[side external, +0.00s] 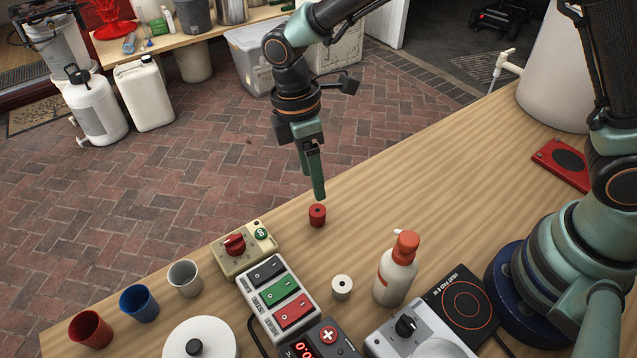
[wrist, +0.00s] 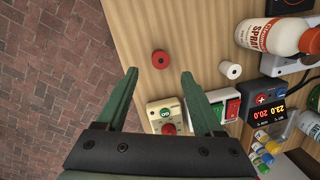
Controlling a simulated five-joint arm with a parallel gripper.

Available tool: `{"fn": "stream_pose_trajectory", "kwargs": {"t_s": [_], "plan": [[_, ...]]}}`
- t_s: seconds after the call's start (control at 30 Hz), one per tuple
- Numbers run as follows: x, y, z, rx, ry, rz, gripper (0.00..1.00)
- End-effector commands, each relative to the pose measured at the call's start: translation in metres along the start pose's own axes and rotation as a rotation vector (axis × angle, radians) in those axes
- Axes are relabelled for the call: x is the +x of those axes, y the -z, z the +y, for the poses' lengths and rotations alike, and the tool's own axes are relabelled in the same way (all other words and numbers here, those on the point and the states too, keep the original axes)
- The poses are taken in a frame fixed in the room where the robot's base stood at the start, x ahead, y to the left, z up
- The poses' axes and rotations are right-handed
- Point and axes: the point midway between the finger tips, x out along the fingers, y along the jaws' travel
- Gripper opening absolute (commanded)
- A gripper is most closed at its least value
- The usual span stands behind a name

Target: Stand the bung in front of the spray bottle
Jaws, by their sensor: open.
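A small red bung (side external: 317,217) with a dark hole in its top stands upright on the wooden table near its far edge. A white bung-shaped piece (side external: 341,287) stands closer to the spray bottle (side external: 396,276), which is white with an orange-red cap and stands upright. My gripper (side external: 319,196) is just above the red bung, pointing down. In the wrist view my gripper (wrist: 158,73) is open and empty, and the red bung (wrist: 159,60) shows just beyond and between the fingertips. The white piece (wrist: 230,69) and spray bottle (wrist: 262,37) are to the right.
A beige box with a red knob (side external: 246,250) and a switch strip (side external: 279,297) stand left of the white piece. A hot plate (side external: 458,308) is right of the bottle. Red, blue and grey cups (side external: 186,279) stand at the left. The table (side external: 440,180) behind the bottle is clear.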

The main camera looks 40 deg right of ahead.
Motion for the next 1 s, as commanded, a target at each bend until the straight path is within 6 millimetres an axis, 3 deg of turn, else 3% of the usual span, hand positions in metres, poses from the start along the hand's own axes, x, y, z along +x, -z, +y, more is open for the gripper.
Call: {"fn": "stream_pose_trajectory", "kwargs": {"t_s": [0.2, 0.47, 0.57, 0.8, 1.0], "plan": [[-0.035, 0.001, 0.001, 0.0, -0.002, 0.002, 0.69], [-0.058, -0.012, 0.004, 0.06, -0.019, 0.026, 0.69], [-0.075, -0.033, 0.008, 0.164, -0.052, 0.07, 0.69], [-0.116, -0.102, 0.008, 0.512, -0.148, 0.215, 0.69], [-0.133, -0.157, -0.002, 0.803, -0.224, 0.345, 0.69]]}}
